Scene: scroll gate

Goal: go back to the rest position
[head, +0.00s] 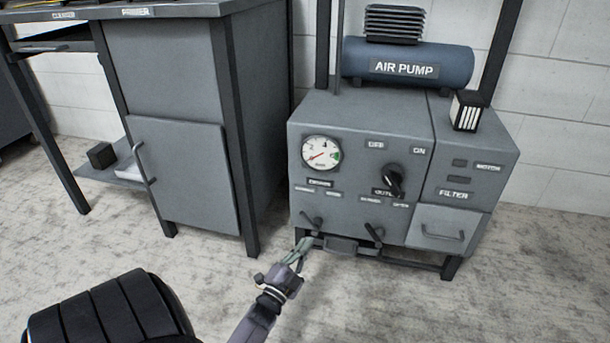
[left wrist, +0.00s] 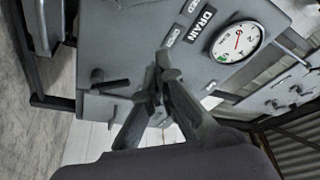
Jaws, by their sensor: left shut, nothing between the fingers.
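My left gripper (head: 303,247) is low in front of the grey pump cabinet (head: 360,205), just below and beside the left drain lever (head: 312,220). Its fingers are together and hold nothing. In the left wrist view the closed fingertips (left wrist: 160,80) overlap the cabinet front near the DRAIN label (left wrist: 203,27); whether they touch it I cannot tell. The round gauge (head: 321,153) sits above the gripper and also shows in the left wrist view (left wrist: 237,42). My right gripper is in neither view.
A second lever (head: 374,235) and a black knob (head: 395,180) stick out of the cabinet front. A drawer with a handle (head: 445,232) is at its right. A grey desk cupboard (head: 185,175) stands to the left. The floor (head: 370,305) in front is clear.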

